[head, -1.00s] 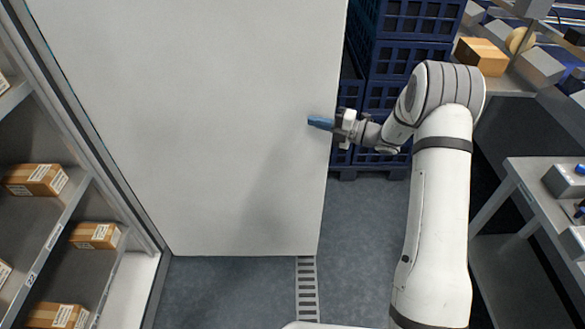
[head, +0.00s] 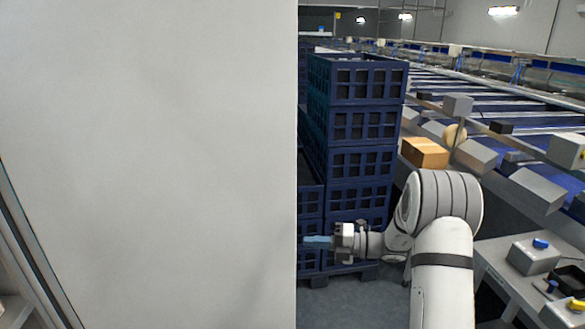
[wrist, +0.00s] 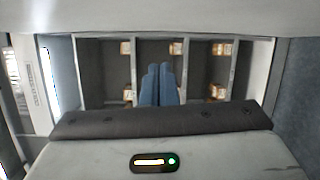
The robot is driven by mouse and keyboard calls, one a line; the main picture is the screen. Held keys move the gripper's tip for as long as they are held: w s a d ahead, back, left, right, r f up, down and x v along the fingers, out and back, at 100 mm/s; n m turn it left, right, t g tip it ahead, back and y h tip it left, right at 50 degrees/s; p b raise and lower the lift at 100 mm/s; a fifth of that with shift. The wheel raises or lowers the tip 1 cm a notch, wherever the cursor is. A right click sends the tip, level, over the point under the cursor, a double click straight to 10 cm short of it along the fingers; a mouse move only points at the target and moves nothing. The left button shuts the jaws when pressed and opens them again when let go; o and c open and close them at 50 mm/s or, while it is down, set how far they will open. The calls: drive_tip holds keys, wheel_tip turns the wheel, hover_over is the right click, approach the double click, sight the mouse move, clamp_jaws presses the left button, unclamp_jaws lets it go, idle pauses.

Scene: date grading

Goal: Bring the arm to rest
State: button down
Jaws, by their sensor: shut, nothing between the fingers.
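My gripper (head: 316,241) has blue fingers and is held out to the left at the end of my bent arm. In the wrist view its two fingers (wrist: 160,85) lie side by side, closed, with nothing between them. In the head view the fingertips are close to the right edge of the large white door panel (head: 150,150). I cannot tell whether they touch it.
Stacked dark blue crates (head: 361,121) stand behind my gripper. A cardboard box (head: 424,152) sits near the conveyors at the right. A bench with a blue-button control box (head: 533,254) is at the lower right. The wrist view shows shelves (wrist: 186,70) with several small boxes.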

drive_tip(key=s+a+r+n+g+h, duration=0.1)
drive_tip(key=s+r+n+g+h, duration=0.2)
drive_tip(key=s+n, duration=0.6)
drive_tip(key=s+a+r+n+g+h, duration=0.1)
drive_tip(key=s+r+n+h, duration=0.35)
drive_tip(key=s+n, duration=0.45)
drive_tip(key=s+d+n+t+h, duration=0.2)
drive_tip(key=s+d+n+h, duration=0.2)
drive_tip(key=s+n, duration=0.3)
drive_tip(key=s+d+r+n+t+h, duration=0.1)
drive_tip(key=s+d+n+h, duration=0.4)
drive_tip(key=n, duration=0.7)
drive_tip(key=s+t, duration=0.1)
drive_tip(key=s, duration=0.1)
drive_tip(key=shift+s+d, duration=0.4)
drive_tip(key=shift+r, duration=0.1)
